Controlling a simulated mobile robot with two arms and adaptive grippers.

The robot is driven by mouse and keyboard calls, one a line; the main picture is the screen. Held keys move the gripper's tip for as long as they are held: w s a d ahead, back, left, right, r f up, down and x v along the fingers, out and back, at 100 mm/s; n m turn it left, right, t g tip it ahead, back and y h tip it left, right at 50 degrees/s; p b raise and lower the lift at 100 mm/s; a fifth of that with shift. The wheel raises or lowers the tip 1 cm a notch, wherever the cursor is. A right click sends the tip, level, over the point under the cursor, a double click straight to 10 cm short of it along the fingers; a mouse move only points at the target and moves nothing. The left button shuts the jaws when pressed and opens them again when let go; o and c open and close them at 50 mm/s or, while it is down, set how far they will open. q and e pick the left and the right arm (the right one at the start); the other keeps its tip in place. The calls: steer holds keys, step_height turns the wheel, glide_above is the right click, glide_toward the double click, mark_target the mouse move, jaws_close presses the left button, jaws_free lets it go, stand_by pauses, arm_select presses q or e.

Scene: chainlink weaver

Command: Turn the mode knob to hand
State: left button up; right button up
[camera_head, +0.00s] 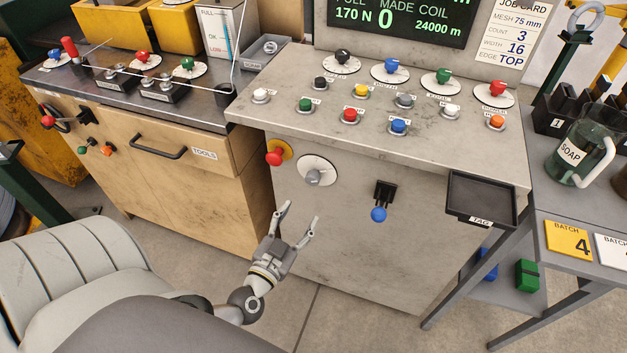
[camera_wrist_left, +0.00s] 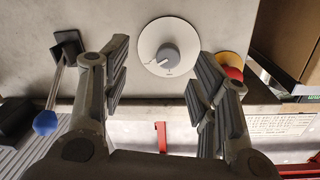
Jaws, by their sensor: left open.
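A grey knob on a round white dial (camera_head: 317,169) is set in the upright front of the grey console. In the left wrist view the grey knob (camera_wrist_left: 166,56) shows between my fingers and beyond them, with a small pale pointer mark. Its dial lettering is too small to read, so I cannot tell its setting. My left gripper (camera_head: 300,214) is open and empty, just below and in front of this dial, apart from it. The open fingers also show in the left wrist view (camera_wrist_left: 161,75), on either side of the dial. My right gripper is not in view.
A red button on a yellow plate (camera_head: 276,155) sits left of the dial, and a blue-ball lever (camera_head: 379,213) to its right. A black TAG tray (camera_head: 481,197) juts out at the right. The console top (camera_head: 268,122) carries several coloured buttons and knobs.

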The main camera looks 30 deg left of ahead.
mark_target(311, 181)
arm_select(q)
steer(key=shift+y, duration=0.3)
steer(key=w+a, duration=0.1)
steer(key=w, duration=0.2)
steer(key=w+r, duration=0.1)
steer(key=w, duration=0.2)
steer(key=w+a+r, duration=0.1)
steer(key=w, duration=0.2)
steer(key=shift+a+r, duration=0.25)
steer(key=shift+a, duration=0.05)
steer(key=shift+w+a, duration=0.15)
steer(key=shift+w, duration=0.6)
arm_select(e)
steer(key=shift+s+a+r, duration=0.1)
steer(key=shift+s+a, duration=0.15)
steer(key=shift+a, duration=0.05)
